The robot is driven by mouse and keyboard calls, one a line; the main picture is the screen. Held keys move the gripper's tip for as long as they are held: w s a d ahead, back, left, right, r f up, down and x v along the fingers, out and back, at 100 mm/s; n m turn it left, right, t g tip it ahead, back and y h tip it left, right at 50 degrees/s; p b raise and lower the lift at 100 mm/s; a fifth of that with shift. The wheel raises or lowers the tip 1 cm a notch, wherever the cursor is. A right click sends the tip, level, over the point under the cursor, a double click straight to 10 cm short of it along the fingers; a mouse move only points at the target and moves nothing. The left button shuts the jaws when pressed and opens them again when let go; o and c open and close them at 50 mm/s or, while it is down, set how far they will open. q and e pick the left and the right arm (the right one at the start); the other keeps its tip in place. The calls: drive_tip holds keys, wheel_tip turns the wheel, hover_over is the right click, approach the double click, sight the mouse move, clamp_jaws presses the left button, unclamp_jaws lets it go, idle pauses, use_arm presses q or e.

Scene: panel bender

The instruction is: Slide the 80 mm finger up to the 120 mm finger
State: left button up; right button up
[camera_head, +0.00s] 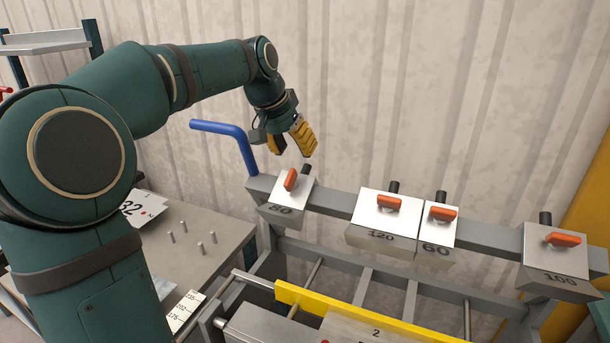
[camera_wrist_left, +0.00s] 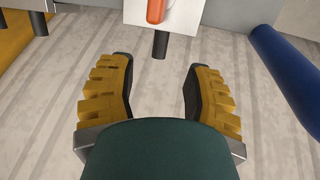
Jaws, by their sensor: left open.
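The 80 mm finger (camera_head: 284,209) is a pale metal block with an orange lever and a dark post, at the left end of the grey beam. The 120 mm finger (camera_head: 374,228) is a wider block to its right, with a stretch of bare beam between them. My left gripper (camera_head: 292,146) is open and empty, just above and behind the 80 mm finger. In the left wrist view, a finger block with an orange lever (camera_wrist_left: 156,10) and its dark post (camera_wrist_left: 160,46) show ahead of my open jaws (camera_wrist_left: 158,72), apart from them. My right gripper is out of view.
The 60 mm finger (camera_head: 439,232) stands close beside the 120 mm finger on its right. The 100 mm finger (camera_head: 556,260) is at the right. A blue handle (camera_head: 222,129) rises at the beam's left end, also in the left wrist view (camera_wrist_left: 285,70). A yellow bar (camera_head: 350,309) runs in front.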

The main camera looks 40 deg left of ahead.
sight(304, 169)
use_arm(q)
drive_tip(key=b+x, duration=0.1)
drive_tip(key=x, duration=0.6)
drive_tip(key=shift+w+f, duration=0.2)
drive_tip(key=shift+f, duration=0.15)
clamp_jaws()
drive_tip(key=shift+d, duration=0.1)
